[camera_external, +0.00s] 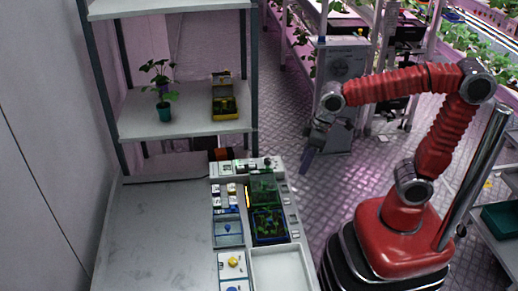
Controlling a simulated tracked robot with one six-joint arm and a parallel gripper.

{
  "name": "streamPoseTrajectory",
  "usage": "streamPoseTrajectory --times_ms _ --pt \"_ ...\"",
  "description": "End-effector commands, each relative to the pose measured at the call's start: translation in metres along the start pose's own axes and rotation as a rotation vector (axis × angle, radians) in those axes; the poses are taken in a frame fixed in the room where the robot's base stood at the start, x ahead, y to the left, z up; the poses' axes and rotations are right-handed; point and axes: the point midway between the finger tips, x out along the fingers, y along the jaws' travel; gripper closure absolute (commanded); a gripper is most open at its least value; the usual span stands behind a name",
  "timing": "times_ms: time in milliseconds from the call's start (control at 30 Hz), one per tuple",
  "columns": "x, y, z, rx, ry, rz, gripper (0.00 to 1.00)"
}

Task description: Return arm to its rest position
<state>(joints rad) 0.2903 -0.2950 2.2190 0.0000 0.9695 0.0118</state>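My gripper (308,158) hangs at the end of the red arm, over the open floor to the right of the worktable. It points downward and lies apart from the table and the shelf. The fingers look dark and close together, but they are too small to tell open from shut. I see nothing clearly held. The red arm is raised and bent at the elbow, with its forearm reaching left from the upper right.
A worktable (150,235) carries a tray unit with small compartments, a dark green bin (268,224) and an empty white tray (280,272). A shelf (185,122) behind holds a potted plant (164,112) and a yellow-black box (223,103). Plant racks stand at upper right.

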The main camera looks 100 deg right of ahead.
Motion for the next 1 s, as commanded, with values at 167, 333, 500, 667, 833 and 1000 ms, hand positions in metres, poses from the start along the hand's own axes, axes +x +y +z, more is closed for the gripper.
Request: streamPoseTrajectory --times_ms 167,333,500,667,833,1000 --pt "-0.007 -0.022 0.031 -0.069 0.054 -0.018 0.61" --pt "-0.012 -0.039 0.059 -0.131 0.102 -0.038 0.61" --pt "-0.019 -0.054 0.085 -0.191 0.150 -0.061 0.61" --pt "-0.031 -0.067 0.100 -0.245 0.203 -0.086 0.61" --pt "-0.044 -0.078 0.101 -0.280 0.244 -0.106 0.61" --pt "-0.044 -0.079 0.102 -0.284 0.242 -0.107 0.61"
